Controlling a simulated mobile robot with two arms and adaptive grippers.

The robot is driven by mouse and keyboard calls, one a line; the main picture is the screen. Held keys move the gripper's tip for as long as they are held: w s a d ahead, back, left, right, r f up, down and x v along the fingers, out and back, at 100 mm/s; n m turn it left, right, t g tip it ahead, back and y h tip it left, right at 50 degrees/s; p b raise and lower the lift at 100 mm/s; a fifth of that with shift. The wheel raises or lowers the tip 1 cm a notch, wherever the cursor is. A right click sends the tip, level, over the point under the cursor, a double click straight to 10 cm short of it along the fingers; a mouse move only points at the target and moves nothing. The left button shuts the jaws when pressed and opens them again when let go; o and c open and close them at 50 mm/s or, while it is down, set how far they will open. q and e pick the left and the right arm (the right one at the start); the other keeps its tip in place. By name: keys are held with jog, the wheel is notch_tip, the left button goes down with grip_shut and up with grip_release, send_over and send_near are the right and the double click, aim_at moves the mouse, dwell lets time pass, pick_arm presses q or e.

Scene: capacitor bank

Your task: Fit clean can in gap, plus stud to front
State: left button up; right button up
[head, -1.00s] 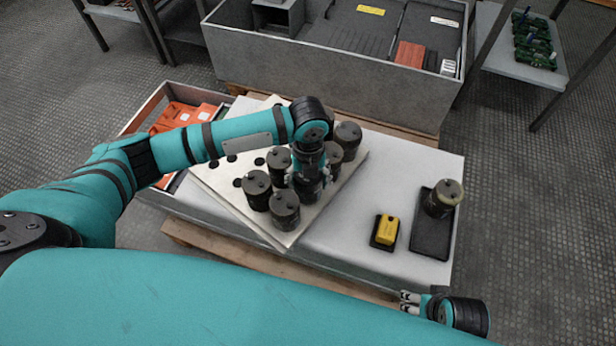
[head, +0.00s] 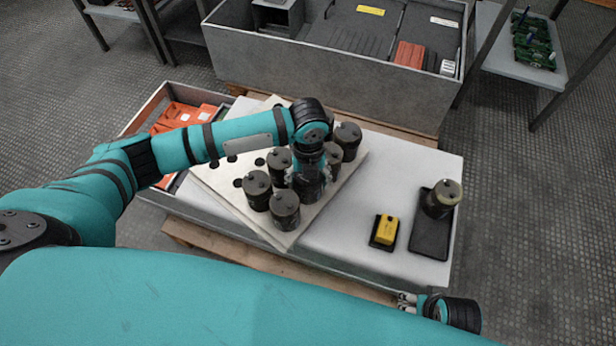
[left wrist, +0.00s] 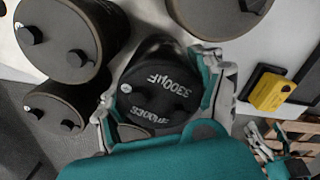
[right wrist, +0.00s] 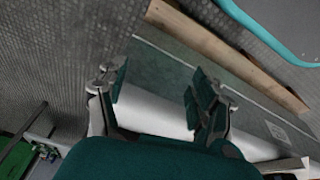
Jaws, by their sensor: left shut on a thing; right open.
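My left gripper (head: 309,173) is shut on a dark can (head: 311,190) among the other cans on the pale plate (head: 215,178). In the left wrist view the held can (left wrist: 158,92) shows "3300µF" lettering and a small white mark near its left edge. Its studs are hard to make out. Its base is hidden, so I cannot tell whether it is seated. Neighbouring cans (head: 285,208) stand close by, each with two studs. Another can (head: 441,200), with a yellowish rim, stands in the black tray (head: 430,245). My right gripper (head: 405,302) is open and empty near the front edge.
A yellow block (head: 388,229) sits on a black base left of the tray. A bin of orange parts (head: 150,115) lies at the left. A large grey crate (head: 330,90) stands behind. The white surface right of the plate is mostly clear.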

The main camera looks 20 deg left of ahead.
pick_arm(q)
jog(key=shift+r, duration=0.1)
pick_arm(e)
jog(key=shift+w+f, duration=0.15)
jog(key=shift+f, duration=0.2)
jog(key=shift+s+f, duration=0.2)
jog(key=shift+f, duration=0.25)
jog(key=shift+f, duration=0.1)
pick_arm(q)
jog(key=shift+f, duration=0.4)
jog(key=shift+f, duration=0.15)
pick_arm(e)
jog(key=shift+s, duration=0.1)
pick_arm(q)
jog(key=shift+f+p, duration=0.2)
jog(key=shift+p, duration=0.2)
pick_arm(e)
jog(key=shift+s+f, duration=0.2)
jog(key=shift+f, duration=0.6)
dwell(1.0)
